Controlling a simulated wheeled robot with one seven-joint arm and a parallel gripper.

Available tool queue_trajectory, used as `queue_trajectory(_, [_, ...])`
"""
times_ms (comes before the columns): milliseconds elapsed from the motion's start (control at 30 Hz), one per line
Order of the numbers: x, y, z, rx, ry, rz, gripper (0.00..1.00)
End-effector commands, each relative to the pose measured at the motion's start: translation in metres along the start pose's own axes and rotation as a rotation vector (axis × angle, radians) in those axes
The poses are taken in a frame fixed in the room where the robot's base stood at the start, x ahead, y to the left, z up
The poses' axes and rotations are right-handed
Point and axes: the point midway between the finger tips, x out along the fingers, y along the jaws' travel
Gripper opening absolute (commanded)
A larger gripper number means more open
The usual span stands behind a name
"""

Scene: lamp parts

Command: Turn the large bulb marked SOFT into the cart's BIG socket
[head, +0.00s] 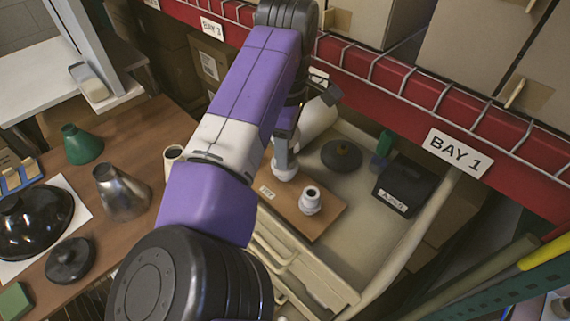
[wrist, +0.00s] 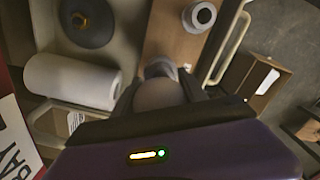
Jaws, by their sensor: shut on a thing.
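My gripper (wrist: 158,90) is shut on a large pale round bulb (wrist: 160,96), which shows between the dark fingers in the wrist view. The bulb is over a pale socket (wrist: 160,68) on the wooden board (head: 325,219) in the cart; in the head view this socket (head: 285,168) stands at the board's back left. Whether the bulb's base is seated in it cannot be told. The SOFT mark is not visible. A second white socket (head: 310,200) is empty and upright nearer the front. A small label (head: 267,191) on the board is too small to read.
In the cart (head: 408,246) are a white roll (wrist: 72,80), a dark disc (head: 341,155) and a black box (head: 404,187). The red BAY 1 shelf (head: 405,104) runs behind. A table at left holds a metal shade (head: 122,191) and a green shade (head: 82,144).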

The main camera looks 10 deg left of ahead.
Motion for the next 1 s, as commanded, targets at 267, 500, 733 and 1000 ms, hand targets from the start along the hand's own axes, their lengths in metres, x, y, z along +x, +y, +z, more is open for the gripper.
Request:
queue_trajectory(267, [0.0004,0.0,0.0001,0.0,0.0,0.0,0.2])
queue_trajectory(500, [0.0027,0.0001,0.0002,0.001,-0.001,0.0,0.2])
queue_trajectory(733, [0.0054,0.0,0.0001,0.0,0.0,0.0,0.2])
queue_trajectory(1000, [0.0084,-0.0001,0.0004,0.0,-0.001,-0.001,0.2])
